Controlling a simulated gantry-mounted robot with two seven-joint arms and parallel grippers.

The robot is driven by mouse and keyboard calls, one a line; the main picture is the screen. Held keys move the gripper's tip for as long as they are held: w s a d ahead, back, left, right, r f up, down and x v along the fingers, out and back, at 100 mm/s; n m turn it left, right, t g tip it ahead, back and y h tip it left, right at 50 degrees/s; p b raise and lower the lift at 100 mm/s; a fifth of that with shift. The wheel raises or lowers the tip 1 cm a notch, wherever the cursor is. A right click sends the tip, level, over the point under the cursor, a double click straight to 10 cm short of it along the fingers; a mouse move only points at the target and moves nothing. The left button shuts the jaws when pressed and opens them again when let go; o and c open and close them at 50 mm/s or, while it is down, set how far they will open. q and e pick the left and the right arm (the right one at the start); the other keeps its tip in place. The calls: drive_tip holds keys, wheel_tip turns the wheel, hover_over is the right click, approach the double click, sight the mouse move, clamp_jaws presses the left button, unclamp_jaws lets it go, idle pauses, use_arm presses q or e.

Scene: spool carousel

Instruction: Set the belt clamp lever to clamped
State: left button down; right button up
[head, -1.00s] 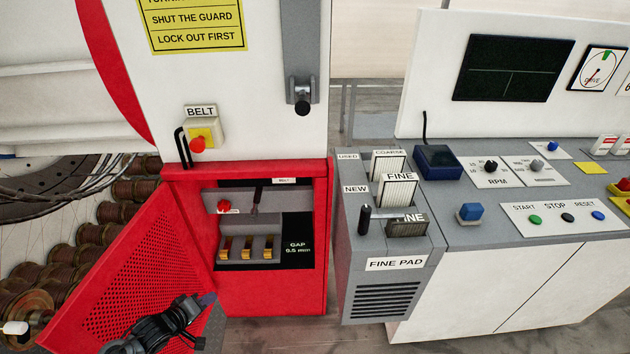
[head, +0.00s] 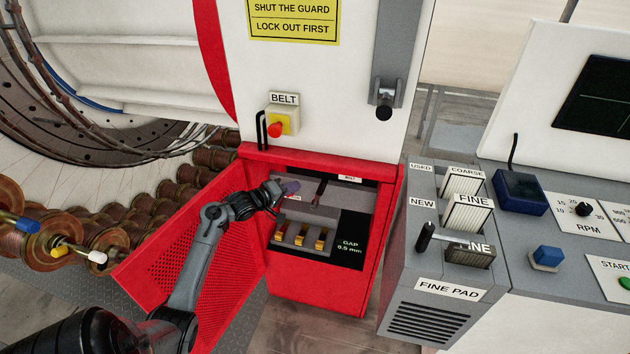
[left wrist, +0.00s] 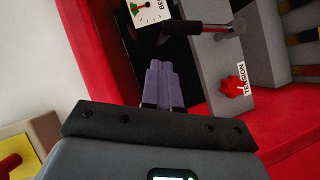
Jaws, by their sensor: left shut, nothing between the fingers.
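The belt clamp lever (head: 321,188) is in the upper part of the open red cabinet, under a small white label. In the head view its dark handle points up. In the left wrist view the lever (left wrist: 186,29) lies across the top, beside a label with a red and green mark (left wrist: 150,10). My left gripper (head: 291,187) is shut and empty, at the cabinet opening just left of the lever. Its purple fingers (left wrist: 158,72) end close to the handle; I cannot tell whether they touch it. My right gripper is not in view.
A red tension knob (left wrist: 232,86) sits near the fingers. The perforated red door (head: 185,262) stands open on the left, with my left arm across it. Brass parts (head: 301,236) sit below the lever. A grey pad rack (head: 432,290) stands to the right.

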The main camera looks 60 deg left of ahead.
use_arm(q)
drive_tip(key=shift+f, duration=0.1)
drive_tip(key=b, duration=0.3)
hover_over(320, 193)
drive_tip(key=s, duration=0.2)
drive_tip(key=shift+s+a+f, duration=0.1)
drive_tip(key=shift+a+f, duration=0.05)
drive_tip(key=shift+f, duration=0.5)
drive_tip(key=shift+s+a+f, duration=0.1)
drive_tip(key=shift+f, duration=0.5)
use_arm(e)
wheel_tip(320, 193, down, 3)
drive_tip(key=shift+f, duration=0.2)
use_arm(q)
drive_tip(key=shift+w+d, duration=0.1)
drive_tip(key=shift+d, duration=0.05)
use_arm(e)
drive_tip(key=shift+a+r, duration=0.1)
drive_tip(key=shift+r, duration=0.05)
